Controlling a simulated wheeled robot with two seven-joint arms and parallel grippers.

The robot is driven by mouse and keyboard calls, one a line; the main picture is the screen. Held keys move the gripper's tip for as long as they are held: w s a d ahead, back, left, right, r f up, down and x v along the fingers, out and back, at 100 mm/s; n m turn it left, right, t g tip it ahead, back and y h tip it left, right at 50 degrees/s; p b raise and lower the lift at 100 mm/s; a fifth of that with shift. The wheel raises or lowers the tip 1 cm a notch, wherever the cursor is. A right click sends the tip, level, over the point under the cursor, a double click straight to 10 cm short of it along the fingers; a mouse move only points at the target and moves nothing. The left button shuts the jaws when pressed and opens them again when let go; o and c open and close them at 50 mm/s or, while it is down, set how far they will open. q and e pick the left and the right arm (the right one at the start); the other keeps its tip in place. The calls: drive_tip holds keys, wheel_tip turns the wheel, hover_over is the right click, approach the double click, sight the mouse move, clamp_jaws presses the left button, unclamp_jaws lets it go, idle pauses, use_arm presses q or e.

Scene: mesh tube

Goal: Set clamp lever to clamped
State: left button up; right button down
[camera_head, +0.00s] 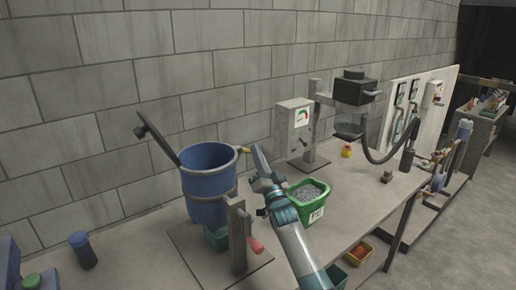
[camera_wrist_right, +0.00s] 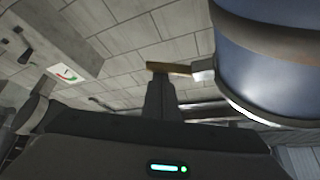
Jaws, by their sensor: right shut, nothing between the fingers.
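A blue drum (camera_head: 205,190) stands on the bench with its dark lid (camera_head: 158,138) tilted up at the left. A short lever with a brass-coloured end (camera_head: 243,149) sticks out at the drum's rim; it looks like the clamp lever. In the right wrist view, the brass-coloured bar (camera_wrist_right: 170,68) joins a metal piece at the drum's side (camera_wrist_right: 270,60). My right gripper (camera_head: 257,151) is shut and empty, just right of this lever. Its fingers (camera_wrist_right: 160,90) show just below the bar; I cannot tell whether they touch. My left gripper is not in view.
A post with a red handle (camera_head: 256,246) stands in front of the drum. A green bin of grey pieces (camera_head: 322,187) is right of my arm. A gauge box (camera_head: 293,128) and a black-topped machine (camera_head: 355,88) stand behind. A blue-capped bottle (camera_head: 82,250) is at left.

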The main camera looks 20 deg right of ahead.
drive_tip(key=shift+s+a+f+m+h+b, duration=0.1)
drive_tip(key=shift+a+f+m+h+b, duration=0.25)
drive_tip(key=shift+f+m+b, duration=0.2)
drive_tip(key=shift+s+a+f+m+h+b, duration=0.1)
drive_tip(key=shift+a+f+m+h+b, duration=0.2)
drive_tip(key=shift+f+m+b, duration=0.3)
drive_tip(key=shift+a+r, duration=0.1)
